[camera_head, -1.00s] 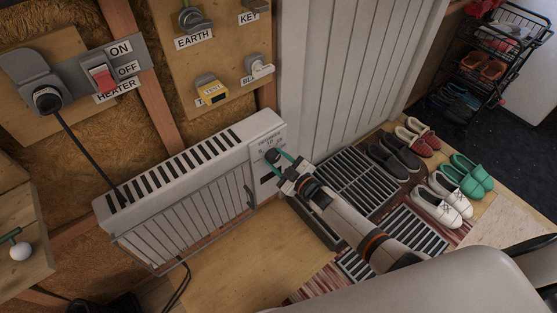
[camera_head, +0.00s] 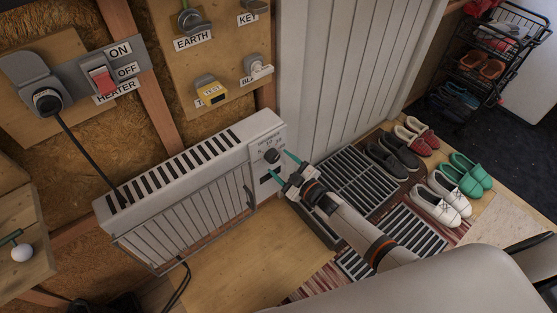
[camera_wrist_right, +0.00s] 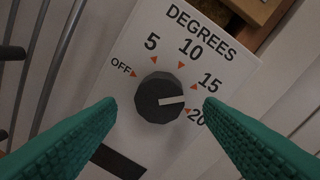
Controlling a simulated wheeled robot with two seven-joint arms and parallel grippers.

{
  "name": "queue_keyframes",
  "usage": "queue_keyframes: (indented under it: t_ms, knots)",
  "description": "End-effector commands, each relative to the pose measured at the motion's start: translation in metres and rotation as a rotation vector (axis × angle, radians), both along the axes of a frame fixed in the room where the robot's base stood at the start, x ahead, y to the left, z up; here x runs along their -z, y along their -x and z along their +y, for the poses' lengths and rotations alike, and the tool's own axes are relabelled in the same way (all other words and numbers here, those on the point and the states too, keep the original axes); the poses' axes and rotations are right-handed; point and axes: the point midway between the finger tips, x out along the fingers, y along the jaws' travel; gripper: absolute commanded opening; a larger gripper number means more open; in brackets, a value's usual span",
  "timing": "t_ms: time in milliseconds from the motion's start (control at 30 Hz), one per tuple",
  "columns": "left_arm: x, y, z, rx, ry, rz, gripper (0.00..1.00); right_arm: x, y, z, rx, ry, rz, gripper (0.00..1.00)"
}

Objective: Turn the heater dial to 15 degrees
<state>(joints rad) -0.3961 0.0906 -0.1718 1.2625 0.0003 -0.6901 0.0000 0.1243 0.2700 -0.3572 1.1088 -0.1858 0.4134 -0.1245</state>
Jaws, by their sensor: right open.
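The white heater (camera_head: 190,165) stands against the wall in the head view, with its dial (camera_head: 271,156) on the right end panel. In the right wrist view the dark dial (camera_wrist_right: 158,110) has a white mark pointing right, between the 15 and 20 arrows. My right gripper (camera_head: 281,165) is open, its green fingers apart and empty just in front of the panel. In the wrist view its fingers (camera_wrist_right: 159,103) lie to either side of the dial, not visibly touching it. My left gripper is not in view.
A red heater switch (camera_head: 102,79) sits on the wall at upper left. A black cable (camera_head: 88,155) runs down to the heater. Floor grates (camera_head: 355,185) and several shoes (camera_head: 440,205) lie to the right. A shoe rack (camera_head: 490,60) stands at the back right.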

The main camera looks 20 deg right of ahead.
Motion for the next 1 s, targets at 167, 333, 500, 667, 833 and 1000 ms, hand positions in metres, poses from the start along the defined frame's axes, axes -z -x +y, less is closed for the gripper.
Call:
queue_keyframes:
  t_ms: [167, 333, 500, 667, 833, 1000]
  knots:
    - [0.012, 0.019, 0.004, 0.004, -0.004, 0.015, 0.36, -0.002, 0.039, -0.017, 0.001, 0.002, 0.004, 0.62]
    - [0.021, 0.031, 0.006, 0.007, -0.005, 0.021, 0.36, -0.004, 0.068, -0.029, 0.0, 0.002, 0.003, 0.62]
    - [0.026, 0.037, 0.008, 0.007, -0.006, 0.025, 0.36, -0.005, 0.085, -0.036, 0.0, 0.002, 0.002, 0.62]
    - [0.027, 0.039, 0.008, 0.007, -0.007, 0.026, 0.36, -0.005, 0.089, -0.038, 0.0, 0.001, 0.002, 0.62]
    - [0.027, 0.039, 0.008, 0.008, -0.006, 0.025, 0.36, -0.005, 0.089, -0.038, 0.001, 0.002, 0.001, 0.62]
    - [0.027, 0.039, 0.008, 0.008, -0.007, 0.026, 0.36, -0.005, 0.089, -0.038, 0.001, 0.002, 0.001, 0.62]
